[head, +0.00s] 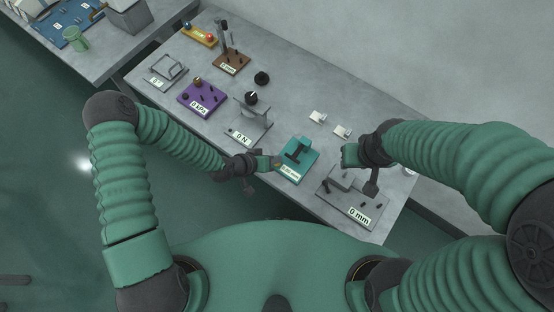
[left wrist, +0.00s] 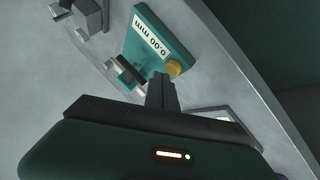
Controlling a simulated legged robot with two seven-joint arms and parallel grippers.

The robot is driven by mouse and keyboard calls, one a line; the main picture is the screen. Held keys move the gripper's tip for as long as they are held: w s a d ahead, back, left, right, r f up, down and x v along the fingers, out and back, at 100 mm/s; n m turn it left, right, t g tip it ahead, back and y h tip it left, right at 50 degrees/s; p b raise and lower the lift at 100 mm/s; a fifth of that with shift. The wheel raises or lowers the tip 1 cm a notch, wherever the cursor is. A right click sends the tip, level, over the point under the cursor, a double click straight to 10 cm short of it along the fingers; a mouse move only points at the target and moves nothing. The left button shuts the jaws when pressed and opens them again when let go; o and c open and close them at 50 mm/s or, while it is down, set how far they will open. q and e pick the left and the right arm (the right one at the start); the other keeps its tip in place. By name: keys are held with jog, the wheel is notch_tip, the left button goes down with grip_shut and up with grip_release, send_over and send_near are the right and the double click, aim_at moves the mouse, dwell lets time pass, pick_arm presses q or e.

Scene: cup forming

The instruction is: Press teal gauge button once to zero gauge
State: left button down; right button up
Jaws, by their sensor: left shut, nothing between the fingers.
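The teal gauge (head: 295,160) stands on the bench in front of me, with a white label at its near edge. In the left wrist view the teal gauge (left wrist: 150,30) shows a display that reads 0.00 mm, upside down. A round yellow button (left wrist: 174,68) sits at the gauge's corner beside the display. My left gripper (head: 274,162) is shut and empty at the gauge's left side. Its fingertips (left wrist: 161,82) are very close to the button; I cannot tell whether they touch. My right gripper (head: 349,155) is right of the gauge, its finger gap unclear.
A grey gauge (head: 350,197) marked 0 mm stands to the right, under my right gripper. A grey 0 N stand (head: 249,124) and a purple 0 kPa block (head: 203,97) stand left. Two small white blocks (head: 318,116) lie behind the teal gauge. The bench's near edge is close.

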pick_arm(q)
jog(key=shift+r, duration=0.3)
notch_tip(320, 180, up, 5)
jog(key=p, duration=0.4)
jog(key=shift+r, duration=0.1)
dwell(0.7)
